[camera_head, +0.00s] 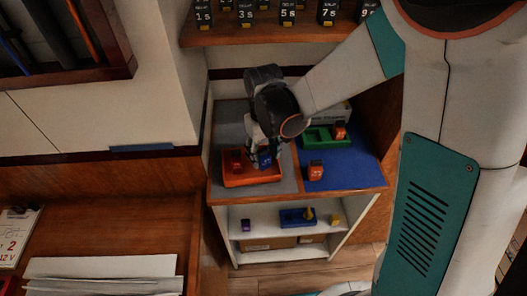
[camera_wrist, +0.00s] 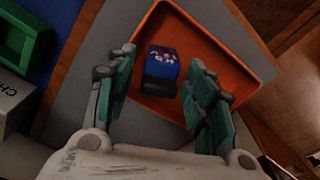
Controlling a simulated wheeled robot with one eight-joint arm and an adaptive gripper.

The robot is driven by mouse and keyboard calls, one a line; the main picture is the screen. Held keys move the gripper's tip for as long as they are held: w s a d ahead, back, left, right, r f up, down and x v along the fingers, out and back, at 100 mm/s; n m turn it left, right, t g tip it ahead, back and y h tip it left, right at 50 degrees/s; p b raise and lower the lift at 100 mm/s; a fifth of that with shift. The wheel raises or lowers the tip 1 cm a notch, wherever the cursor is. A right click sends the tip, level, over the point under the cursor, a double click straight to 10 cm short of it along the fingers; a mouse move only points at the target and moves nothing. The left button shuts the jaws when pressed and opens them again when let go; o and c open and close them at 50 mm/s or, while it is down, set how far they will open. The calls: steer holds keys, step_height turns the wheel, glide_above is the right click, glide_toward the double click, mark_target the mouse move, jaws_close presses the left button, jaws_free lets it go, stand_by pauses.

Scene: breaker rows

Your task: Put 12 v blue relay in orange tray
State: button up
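The blue relay (camera_wrist: 162,66) has white markings on its top and sits inside the orange tray (camera_wrist: 225,45), near one side. Its label is too blurred to read. In the head view it shows partly (camera_head: 265,161) beneath my gripper (camera_head: 263,150), in the right part of the tray (camera_head: 250,182). In the wrist view my gripper (camera_wrist: 165,65) is open, its teal-padded fingers on either side of the relay with gaps showing.
A green tray (camera_head: 318,138) holding an orange relay (camera_head: 340,131) stands at the back right. Another orange relay (camera_head: 316,170) is on the blue mat (camera_head: 350,173). A shelf of dark numbered blocks (camera_head: 287,13) hangs above. Lower shelves hold a blue tray (camera_head: 292,218) and small blocks.

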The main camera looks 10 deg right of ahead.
mark_target(263, 151)
step_height(263, 151, up, 12)
steer(key=p, duration=0.4)
steer(key=shift+r, duration=0.2)
